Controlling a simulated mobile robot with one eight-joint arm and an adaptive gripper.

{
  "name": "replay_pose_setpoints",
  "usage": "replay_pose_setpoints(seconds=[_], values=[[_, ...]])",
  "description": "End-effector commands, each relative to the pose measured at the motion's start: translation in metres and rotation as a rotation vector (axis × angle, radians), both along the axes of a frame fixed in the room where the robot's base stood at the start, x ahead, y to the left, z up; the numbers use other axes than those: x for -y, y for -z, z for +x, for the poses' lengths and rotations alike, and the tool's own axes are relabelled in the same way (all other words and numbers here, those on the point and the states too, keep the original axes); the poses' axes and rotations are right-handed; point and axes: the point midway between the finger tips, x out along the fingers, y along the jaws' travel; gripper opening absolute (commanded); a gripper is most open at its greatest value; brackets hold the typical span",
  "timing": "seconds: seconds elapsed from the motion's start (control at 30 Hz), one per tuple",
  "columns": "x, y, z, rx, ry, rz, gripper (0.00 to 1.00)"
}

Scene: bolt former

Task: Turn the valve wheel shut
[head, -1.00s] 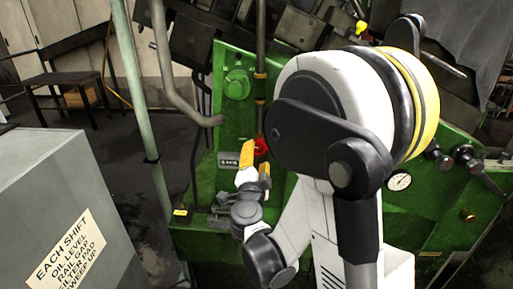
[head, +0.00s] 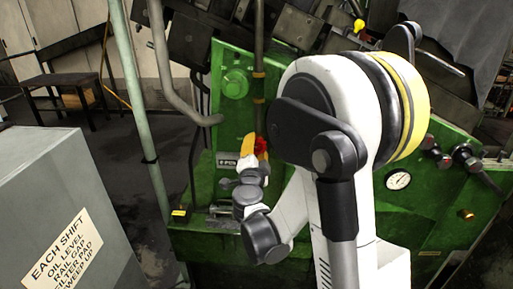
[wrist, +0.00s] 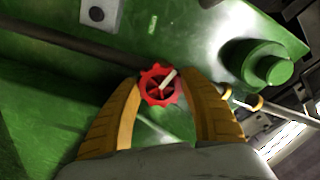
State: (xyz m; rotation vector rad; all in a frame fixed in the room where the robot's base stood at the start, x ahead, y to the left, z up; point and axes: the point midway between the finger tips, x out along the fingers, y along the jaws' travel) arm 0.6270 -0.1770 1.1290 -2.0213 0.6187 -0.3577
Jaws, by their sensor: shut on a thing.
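The valve wheel (wrist: 154,93) is small, red and lobed, with spokes and a pale bar across one side. In the wrist view it sits between the tips of the two yellow fingers of my gripper (wrist: 160,88), which are shut on its rim from both sides. In the head view the red wheel (head: 259,147) shows between the yellow fingers of my gripper (head: 254,147), in front of the green machine panel. My arm hides part of the panel to the right of the wheel.
The green machine panel (head: 225,118) carries a round green knob (head: 236,82) above the wheel. A vertical pipe (head: 259,60) runs down close to the wheel. A pressure gauge (head: 398,180) is at right. A grey cabinet (head: 50,190) stands at front left, with open floor behind it.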

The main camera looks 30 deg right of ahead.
Motion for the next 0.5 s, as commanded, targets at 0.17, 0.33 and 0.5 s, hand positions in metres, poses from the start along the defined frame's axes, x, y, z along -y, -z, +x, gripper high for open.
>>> replay_pose_setpoints(seconds=[0.17,0.33,0.5], values=[[0.0,0.0002,0.0002,0.021,0.0,0.031,0.2],[-0.0001,0.0006,0.0002,0.071,0.0,0.105,0.2],[-0.0002,0.0006,0.0006,0.148,0.0,0.22,0.2]])
